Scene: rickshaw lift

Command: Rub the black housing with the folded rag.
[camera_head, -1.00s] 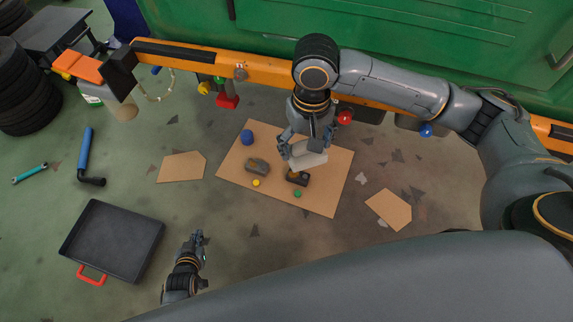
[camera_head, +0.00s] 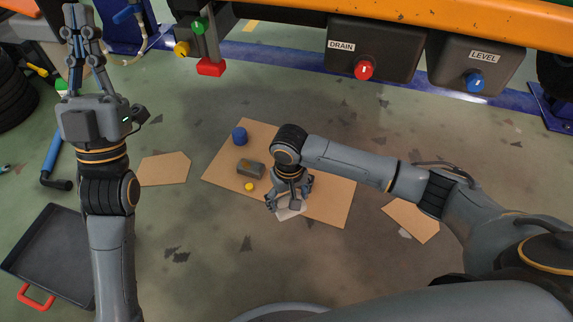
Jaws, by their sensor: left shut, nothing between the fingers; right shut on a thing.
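My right gripper (camera_head: 288,200) points down over the cardboard sheet (camera_head: 328,208) and is shut on the pale folded rag (camera_head: 290,213). The rag is low, at or just above the cardboard, and partly covered by the fingers. The black housing that lay here is hidden behind the gripper and rag, so I cannot tell whether the rag touches it. A grey housing (camera_head: 250,168) lies uncovered to the left of the gripper. My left gripper (camera_head: 76,12) is raised at the upper left, shut and empty, apart from the cardboard.
A blue cap (camera_head: 239,136) and a yellow cap (camera_head: 249,187) sit on the cardboard. A black tray (camera_head: 58,250) lies at lower left. Boxes marked DRAIN (camera_head: 374,48) and LEVEL (camera_head: 468,66) hang under the orange beam (camera_head: 470,14). Cardboard scraps lie either side.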

